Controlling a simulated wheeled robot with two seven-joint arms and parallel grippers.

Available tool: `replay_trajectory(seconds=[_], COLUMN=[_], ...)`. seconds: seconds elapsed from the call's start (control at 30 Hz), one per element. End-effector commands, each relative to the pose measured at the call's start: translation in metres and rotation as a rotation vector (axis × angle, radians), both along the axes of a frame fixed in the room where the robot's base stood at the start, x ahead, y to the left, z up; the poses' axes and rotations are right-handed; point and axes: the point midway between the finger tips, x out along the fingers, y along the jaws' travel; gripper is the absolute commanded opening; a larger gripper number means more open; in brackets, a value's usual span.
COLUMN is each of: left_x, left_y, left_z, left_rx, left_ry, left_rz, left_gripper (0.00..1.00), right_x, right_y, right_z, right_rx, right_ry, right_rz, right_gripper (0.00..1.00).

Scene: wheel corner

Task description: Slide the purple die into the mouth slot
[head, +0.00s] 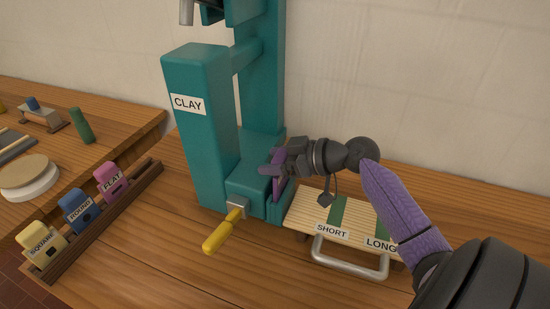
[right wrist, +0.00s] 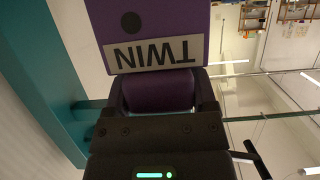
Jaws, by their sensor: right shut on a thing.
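The purple die (head: 278,169) is held by my right gripper (head: 284,160) against or close to the right side of the teal clay machine's low block (head: 251,193). In the right wrist view the die (right wrist: 155,25) carries the label TWIN, upside down, and a dark round hole. My right gripper (right wrist: 158,95) is shut on the die's purple grip. The mouth slot is hidden behind the die and gripper, so I cannot tell whether the die is in it. My left gripper is not in view.
A yellow-handled lever (head: 222,231) sticks out at the machine's front. A ribbed board (head: 310,212) marked SHORT and LONG, with a metal handle (head: 348,261), lies to the right. A wooden rack (head: 96,226) at left holds yellow SQUARE, blue ROUND and pink FLAT dies.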

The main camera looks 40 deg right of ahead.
Motion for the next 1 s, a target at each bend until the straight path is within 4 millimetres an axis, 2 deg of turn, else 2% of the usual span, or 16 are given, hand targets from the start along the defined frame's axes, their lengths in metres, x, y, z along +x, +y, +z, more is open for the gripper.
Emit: replay_trajectory(seconds=[1.0], left_x=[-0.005], left_y=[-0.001], left_z=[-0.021], left_rx=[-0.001], left_ry=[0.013], left_rz=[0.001], left_gripper=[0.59], right_x=[0.000], right_y=[0.000], right_z=[-0.027], right_rx=[0.000], right_ry=[0.000], right_rz=[0.000], right_gripper=[0.11])
